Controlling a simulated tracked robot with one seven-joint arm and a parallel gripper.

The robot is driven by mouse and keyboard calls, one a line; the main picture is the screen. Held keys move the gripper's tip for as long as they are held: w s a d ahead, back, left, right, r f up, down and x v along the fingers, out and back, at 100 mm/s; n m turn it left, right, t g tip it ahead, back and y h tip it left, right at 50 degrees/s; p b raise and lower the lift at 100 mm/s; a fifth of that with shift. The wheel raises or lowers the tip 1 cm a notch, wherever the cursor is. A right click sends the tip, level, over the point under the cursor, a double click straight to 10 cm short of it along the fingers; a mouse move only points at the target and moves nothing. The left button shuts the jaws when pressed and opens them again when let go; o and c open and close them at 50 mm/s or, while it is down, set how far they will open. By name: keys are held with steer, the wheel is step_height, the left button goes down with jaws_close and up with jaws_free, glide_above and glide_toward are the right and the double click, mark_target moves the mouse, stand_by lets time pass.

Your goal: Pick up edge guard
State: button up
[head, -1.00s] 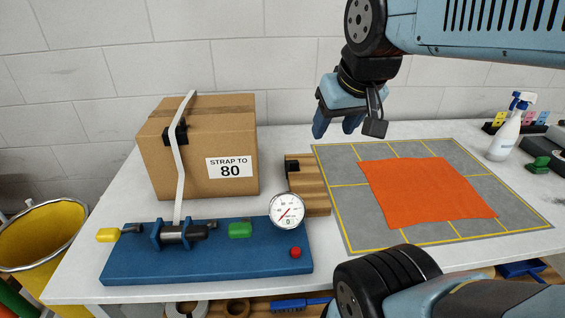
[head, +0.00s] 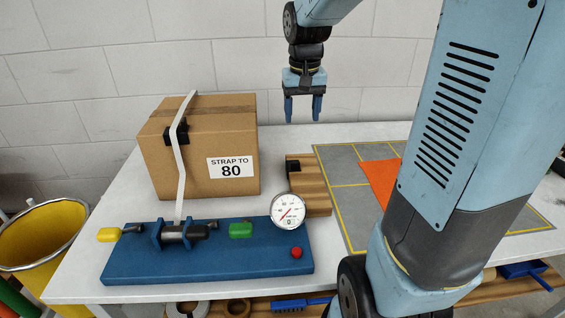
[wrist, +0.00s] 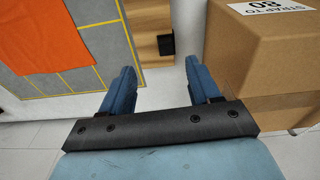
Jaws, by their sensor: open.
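A black edge guard (head: 293,165) sits at the left edge of a wooden block (head: 316,187) on the table, right of the cardboard box. In the wrist view a black piece that looks like this guard (wrist: 166,44) shows at the edge of the wood (wrist: 146,22), ahead of and between my fingers. Another black guard (head: 170,135) is on the box's top edge, by the white strap (head: 181,170). My gripper (head: 302,112) points down, open and empty, above and behind the wooden block. Its two blue fingers also show in the wrist view (wrist: 161,78).
The cardboard box (head: 220,145) marked "STRAP TO 80" stands close left of my gripper. A blue tensioner base (head: 210,262) with a round gauge (head: 288,210) is in front. An orange cloth (head: 378,178) lies on the grey mat (head: 345,195) at right, partly hidden by my arm.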

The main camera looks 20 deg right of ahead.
steer(key=g, duration=0.1)
glide_above(295, 163)
step_height(295, 163, down, 4)
step_height(295, 163, down, 14)
steer(key=shift+w, duration=0.1)
stand_by(0.6)
steer(key=shift+c, duration=0.2)
steer(key=shift+d, duration=0.1)
steer(key=c, duration=1.1)
